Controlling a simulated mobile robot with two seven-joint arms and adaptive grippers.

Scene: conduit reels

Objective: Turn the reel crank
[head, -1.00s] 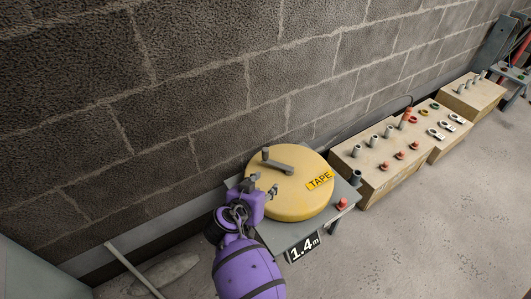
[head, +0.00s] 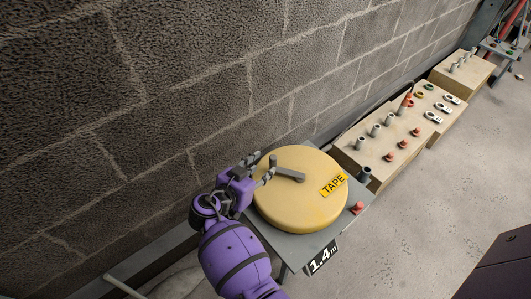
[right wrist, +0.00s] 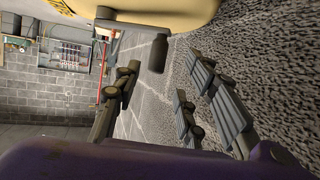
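The yellow reel (head: 303,212) with a "TAPE" label lies flat on a grey stand. Its grey crank (head: 290,175) lies across the top, with the handle end (head: 272,160) pointing left toward the wall. My purple right gripper (head: 263,164) is at the reel's left edge, its fingers spread beside the crank handle. In the right wrist view the fingers (right wrist: 163,82) are open and empty. The dark crank handle (right wrist: 157,52) stands ahead, in the gap between the fingertips; I see no contact. My left gripper is in neither view.
The grey stand (head: 293,243) carries a "1.4 m" sign (head: 322,258) and a red knob (head: 357,208). Wooden blocks (head: 362,165) with pegs and fittings run along the block wall (head: 190,80) to the right. The floor (head: 440,210) in front of them is clear.

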